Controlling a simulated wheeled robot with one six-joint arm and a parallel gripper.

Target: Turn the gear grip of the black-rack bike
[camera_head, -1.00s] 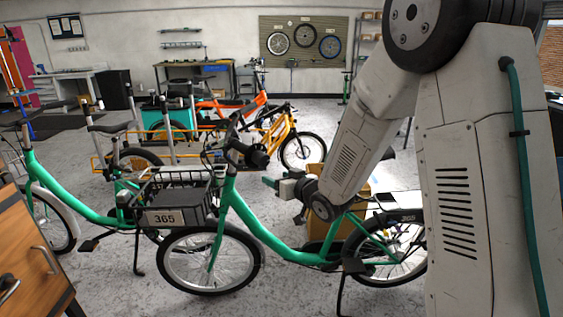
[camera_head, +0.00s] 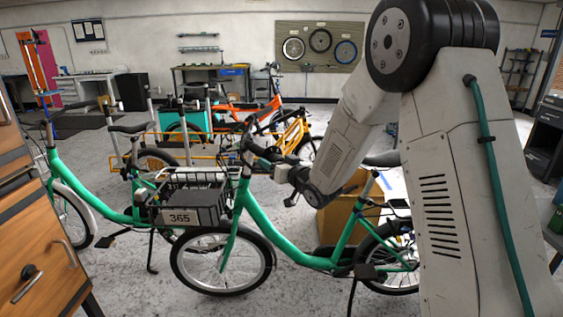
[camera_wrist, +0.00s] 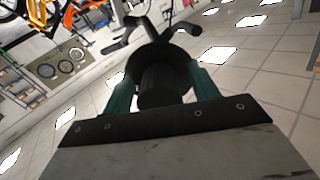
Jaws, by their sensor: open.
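The green bike (camera_head: 285,246) with a black front basket rack (camera_head: 195,197) and the number 365 stands upright in front of me. Its dark handlebar grip (camera_head: 259,151) is beside my gripper (camera_head: 274,166), whose fingers are mostly hidden there. In the wrist view, the dark round grip (camera_wrist: 160,86) lies between the two teal fingers of my gripper (camera_wrist: 163,80), one on each side. My gripper is open; whether a finger touches the grip I cannot tell.
Another green bike (camera_head: 98,206) stands at the left. Orange and yellow cargo bikes (camera_head: 290,138) stand behind. A wooden drawer cabinet (camera_head: 40,235) is at the near left, and a cardboard box (camera_head: 335,222) is behind the 365 bike. Grey floor is free between the bikes.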

